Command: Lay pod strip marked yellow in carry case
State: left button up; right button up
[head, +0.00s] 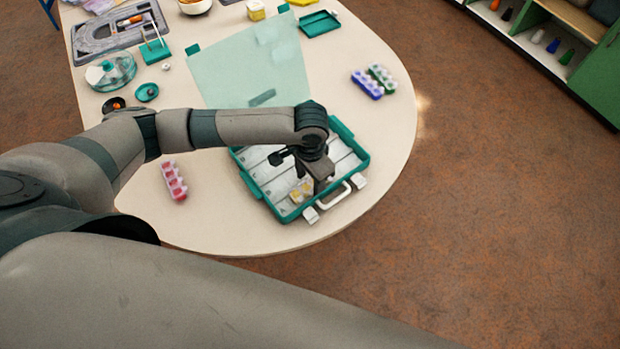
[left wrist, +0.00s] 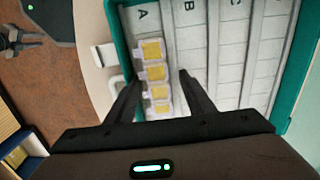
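The pod strip with yellow lids (left wrist: 154,74) lies in the teal carry case (left wrist: 121,38), along lane A beside the wall at the handle side. In the head view the strip (head: 301,190) is partly hidden by my gripper. My left gripper (left wrist: 160,76) is over the case, its two fingers apart on either side of the strip, with a gap on the right. The left gripper (head: 312,185) points down in the head view.
A strip with red lids (head: 173,182) lies left of the case. A blue strip (head: 367,84) and a green strip (head: 382,77) lie to the right. Trays and containers fill the far table.

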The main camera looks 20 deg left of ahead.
aim_at(310, 183)
pick_arm(q)
jog(key=shift+d+r, duration=0.1)
jog(key=shift+r, duration=0.05)
notch_tip(310, 183, up, 12)
jog(key=b, duration=0.2)
dwell(0.6)
